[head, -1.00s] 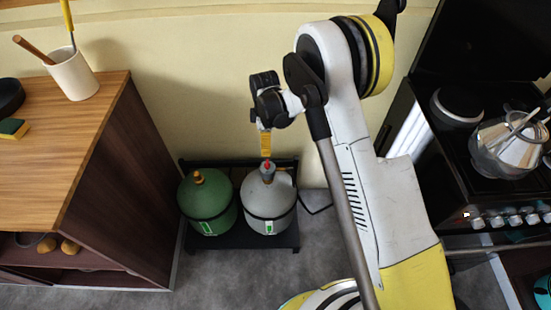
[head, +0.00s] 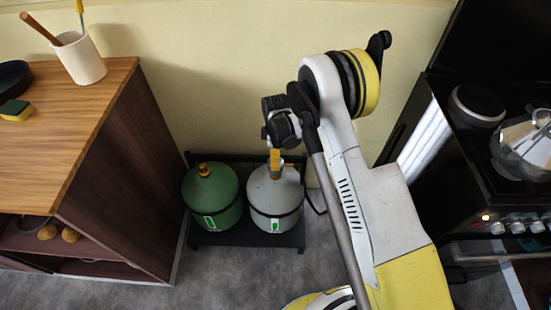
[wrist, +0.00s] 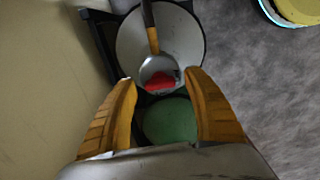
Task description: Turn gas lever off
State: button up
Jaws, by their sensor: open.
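A white gas bottle (head: 274,200) stands upright on a low black stand, right of a green bottle (head: 210,200). In the wrist view, the white bottle (wrist: 185,45) lies ahead, with a grey regulator and its red lever (wrist: 161,81) on top. A dark hose with an orange-yellow fitting (wrist: 153,38) runs from the regulator. My gripper (wrist: 160,78) is open, its yellow fingers on either side of the red lever in this view. I cannot tell whether they touch it. In the head view, my gripper (head: 275,164) is above the white bottle and hides the lever.
A wooden cabinet (head: 120,150) is to the left, and a stove (head: 490,190) with a pot is to the right. Grey floor (head: 215,280) lies open in front of the bottles.

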jog(key=c, duration=1.2)
jog(key=shift+o, duration=0.2)
jog(key=m, duration=0.4)
jog(key=shift+m, duration=0.4)
jog(key=m, duration=0.9)
jog(key=shift+m, duration=2.1)
